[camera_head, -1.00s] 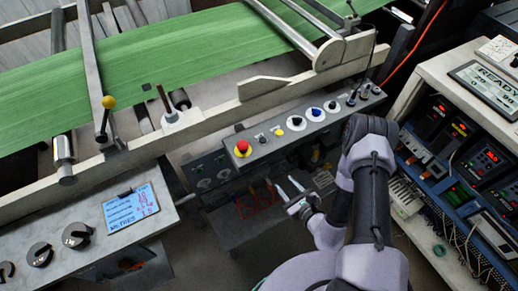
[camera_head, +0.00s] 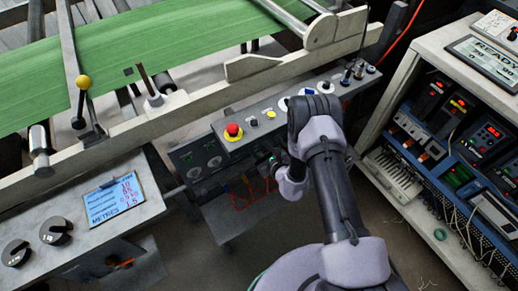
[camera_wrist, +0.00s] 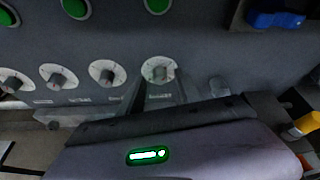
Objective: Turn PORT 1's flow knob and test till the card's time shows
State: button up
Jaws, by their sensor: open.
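The card (camera_head: 113,203) lies on a clipboard on the pale table at the left, with red handwritten figures and the word METRES; its line labels are too small to read. The front panel (camera_wrist: 225,50) fills the wrist view, with several pale round knobs in a row. One knob (camera_wrist: 158,69) is just beyond my gripper (camera_wrist: 178,90); the rest are to its left. The labels are too blurred to tell which is PORT 1. In the head view my gripper (camera_head: 270,163) is at the panel's front, partly hidden by my arm. It is open and holds nothing.
A red stop button (camera_head: 233,131) stands on the console (camera_head: 215,127) above. Green round indicators (camera_wrist: 157,5) sit above the knobs. A blue item (camera_wrist: 275,19) is at the panel's upper right. An equipment rack (camera_head: 405,75) stands right of my arm; open floor lies between.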

grip_shut()
jog(key=shift+w+d+f+m+g+y+b, duration=0.1)
jog(key=shift+m+g+y+b, duration=0.25)
jog(key=shift+m+y, duration=0.5)
jog(key=shift+d+f+m+g+y+b, duration=0.15)
jog(key=shift+m+g+y+b, duration=0.2)
jog(key=shift+m, duration=0.8)
jog(key=shift+w+d+r+m+g+y+b, duration=0.1)
jog(key=shift+m+g+y+b, duration=0.2)
jog(key=shift+m+y, duration=0.55)
jog(key=shift+m, duration=0.25)
grip_release()
